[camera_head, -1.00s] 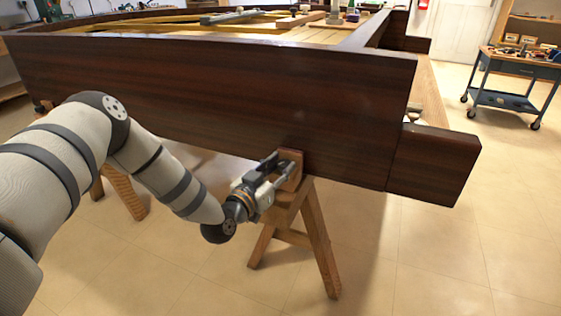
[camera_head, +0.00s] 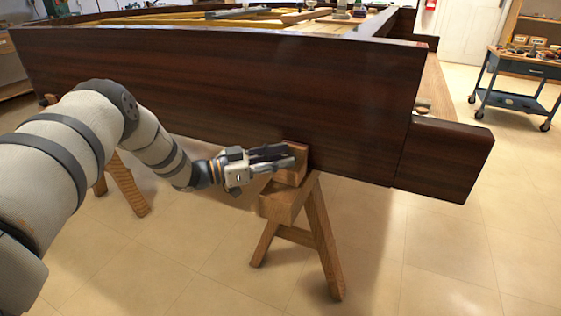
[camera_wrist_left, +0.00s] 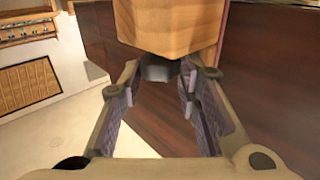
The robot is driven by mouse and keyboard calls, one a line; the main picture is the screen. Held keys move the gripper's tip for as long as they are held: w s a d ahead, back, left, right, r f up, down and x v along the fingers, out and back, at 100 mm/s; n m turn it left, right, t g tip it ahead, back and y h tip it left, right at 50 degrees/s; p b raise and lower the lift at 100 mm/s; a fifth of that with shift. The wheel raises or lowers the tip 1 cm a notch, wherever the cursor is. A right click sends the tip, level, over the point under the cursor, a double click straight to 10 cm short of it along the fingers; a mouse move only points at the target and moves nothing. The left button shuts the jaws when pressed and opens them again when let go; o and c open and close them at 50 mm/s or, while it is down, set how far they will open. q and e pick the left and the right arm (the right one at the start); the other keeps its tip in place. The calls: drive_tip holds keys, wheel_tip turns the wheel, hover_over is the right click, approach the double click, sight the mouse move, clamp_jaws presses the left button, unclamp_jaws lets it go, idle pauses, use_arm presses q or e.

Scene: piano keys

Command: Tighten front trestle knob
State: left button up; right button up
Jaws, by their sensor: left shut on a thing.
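The front trestle (camera_head: 322,235) is wooden and stands under the near corner of the dark piano case (camera_head: 215,95). Its upper block (camera_head: 293,147) rests against the case and also fills the top of the left wrist view (camera_wrist_left: 168,22). A small dark knob (camera_wrist_left: 157,69) sticks out of the block there. My left gripper (camera_head: 288,158) reaches in from the left at the trestle top, nearly level. In the left wrist view its fingers (camera_wrist_left: 160,84) stand on both sides of the knob and are shut on it. The head view hides the knob. My right gripper is out of view.
Another trestle leg (camera_head: 128,185) stands farther left under the case. The case's protruding end block (camera_head: 443,160) is right of the front trestle. A blue tool cart (camera_head: 513,100) stands at the back right. The tiled floor around the trestle is clear.

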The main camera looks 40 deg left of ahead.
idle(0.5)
use_arm(q)
drive_tip(key=o, duration=1.1)
drive_tip(key=v, duration=0.8)
drive_tip(key=shift+w, duration=0.1)
